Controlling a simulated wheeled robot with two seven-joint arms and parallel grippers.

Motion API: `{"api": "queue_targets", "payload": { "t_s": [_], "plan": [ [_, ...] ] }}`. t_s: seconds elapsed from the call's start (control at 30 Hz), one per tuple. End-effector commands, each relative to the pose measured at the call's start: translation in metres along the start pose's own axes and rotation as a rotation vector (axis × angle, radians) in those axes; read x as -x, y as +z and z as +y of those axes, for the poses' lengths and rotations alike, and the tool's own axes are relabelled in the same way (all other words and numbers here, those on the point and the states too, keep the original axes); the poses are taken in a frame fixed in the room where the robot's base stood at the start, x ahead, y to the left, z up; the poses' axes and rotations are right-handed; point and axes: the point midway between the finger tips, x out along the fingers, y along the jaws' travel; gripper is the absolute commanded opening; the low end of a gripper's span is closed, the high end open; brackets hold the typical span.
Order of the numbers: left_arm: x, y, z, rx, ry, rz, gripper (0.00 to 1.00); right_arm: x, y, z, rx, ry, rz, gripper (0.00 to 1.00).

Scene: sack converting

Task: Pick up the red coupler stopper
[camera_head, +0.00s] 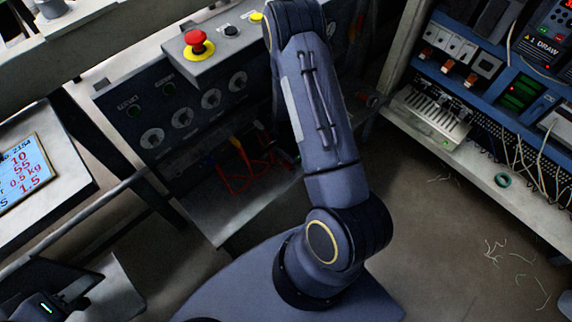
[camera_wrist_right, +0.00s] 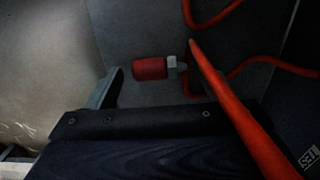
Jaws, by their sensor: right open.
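The red coupler stopper appears to be the short red cylinder (camera_wrist_right: 149,68) with a pale metal fitting (camera_wrist_right: 173,63) at its right end in the right wrist view. It lies on a dark grey surface. My right gripper (camera_wrist_right: 148,82) is open, its two fingers apart at the left and right of the cylinder. I cannot tell how far above the surface they are. In the head view my right arm hides this gripper, and I cannot make out the stopper there. My left gripper (camera_head: 62,298) is at the lower left, dark and partly cut off, away from the stopper.
An orange-red hose (camera_wrist_right: 235,110) crosses close to the right finger, and another red hose (camera_wrist_right: 215,17) curves behind. In the head view, red hoses (camera_head: 235,183) lie under a dial panel (camera_head: 182,118) with a red emergency button (camera_head: 195,40). An electrical rack (camera_head: 490,75) stands right.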

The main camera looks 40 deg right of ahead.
Motion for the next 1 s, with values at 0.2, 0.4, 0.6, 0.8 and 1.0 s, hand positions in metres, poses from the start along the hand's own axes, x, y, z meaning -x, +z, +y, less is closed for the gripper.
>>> {"api": "queue_targets", "payload": {
  "t_s": [0.2, 0.4, 0.6, 0.8, 1.0],
  "plan": [
    [0.001, 0.000, 0.000, 0.000, 0.000, 0.000, 0.36, 0.001, 0.000, 0.000, 0.000, -0.001, 0.000, 0.58],
    [0.001, 0.000, 0.000, 0.000, 0.000, 0.000, 0.36, 0.001, 0.000, 0.000, 0.001, -0.001, 0.000, 0.32],
    [0.001, 0.000, 0.000, 0.000, 0.000, 0.000, 0.36, 0.001, 0.000, 0.000, 0.001, -0.001, 0.000, 0.28],
    [0.004, -0.002, 0.002, 0.000, 0.000, 0.000, 0.36, 0.009, 0.000, -0.001, 0.001, -0.002, 0.001, 0.28],
    [0.016, -0.008, 0.007, 0.000, 0.000, 0.000, 0.36, 0.036, 0.000, -0.001, 0.001, -0.003, 0.002, 0.28]
  ]
}}
